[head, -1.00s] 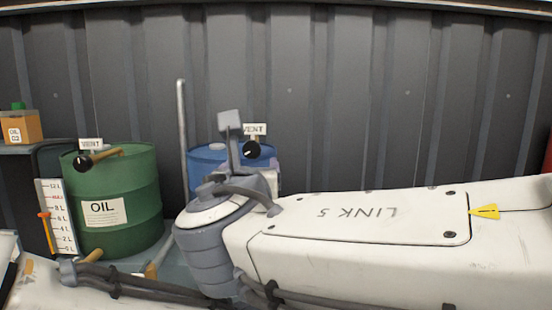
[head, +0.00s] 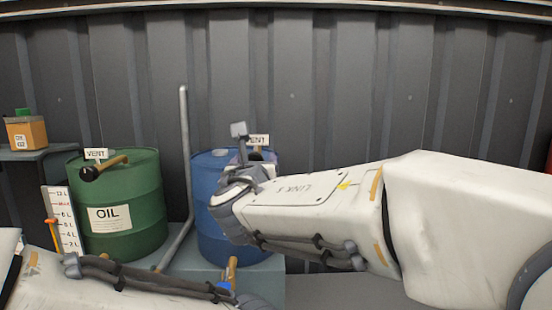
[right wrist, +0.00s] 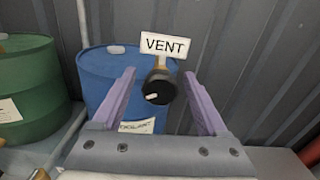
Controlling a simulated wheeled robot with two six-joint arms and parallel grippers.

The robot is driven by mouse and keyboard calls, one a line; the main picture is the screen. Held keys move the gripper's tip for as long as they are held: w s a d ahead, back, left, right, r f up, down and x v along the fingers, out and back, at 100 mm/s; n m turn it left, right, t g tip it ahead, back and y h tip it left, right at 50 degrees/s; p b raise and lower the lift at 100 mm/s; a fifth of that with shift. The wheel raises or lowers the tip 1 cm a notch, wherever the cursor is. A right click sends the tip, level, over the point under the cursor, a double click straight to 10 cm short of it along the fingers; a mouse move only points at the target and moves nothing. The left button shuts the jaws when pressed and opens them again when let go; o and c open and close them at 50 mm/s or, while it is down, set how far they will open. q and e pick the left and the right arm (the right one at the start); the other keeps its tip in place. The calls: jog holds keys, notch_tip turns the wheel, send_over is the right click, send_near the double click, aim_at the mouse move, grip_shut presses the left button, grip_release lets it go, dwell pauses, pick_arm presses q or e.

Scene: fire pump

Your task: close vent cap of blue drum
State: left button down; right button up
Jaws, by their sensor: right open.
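The blue drum (head: 208,175) stands against the corrugated wall; my right arm hides part of it. It also shows in the right wrist view (right wrist: 97,78). Its black round vent cap (right wrist: 159,88) has a pale mark and sits on a tan fitting under a white VENT sign (right wrist: 164,46). In the head view the cap is mostly hidden behind my right wrist. My right gripper (right wrist: 158,76) is open, with its purple fingers on either side of the cap in the picture and apart from it.
A green OIL drum (head: 120,205) with its own vent cap (head: 90,173) stands to the left. A grey upright pipe (head: 184,150) rises between the drums. A level gauge (head: 58,220) and a shelf with an orange can (head: 26,133) are at far left.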

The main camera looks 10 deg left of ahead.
grip_shut()
jog(key=shift+f+m+b, duration=0.15)
jog(key=shift+m+b, duration=0.15)
jog(key=shift+b, duration=0.3)
jog(key=m+b, duration=1)
jog(key=b, duration=0.2)
jog(key=shift+f, duration=0.1)
jog(key=m+b, duration=0.2)
jog(key=shift+m, duration=0.3)
pick_arm(q)
notch_tip(320, 180, down, 18)
jog(key=b, duration=0.2)
jog(key=shift+b, duration=0.3)
pick_arm(e)
jog(key=m, duration=0.3)
jog(key=shift+m, duration=0.4)
pick_arm(q)
jog(key=shift+f+b, duration=0.85)
jog(key=shift+b, duration=0.05)
pick_arm(e)
jog(key=m, duration=0.3)
pick_arm(q)
jog(key=shift+f+b, duration=0.7)
pick_arm(e)
jog(key=shift+m, duration=1.9)
jog(key=shift+r, duration=0.2)
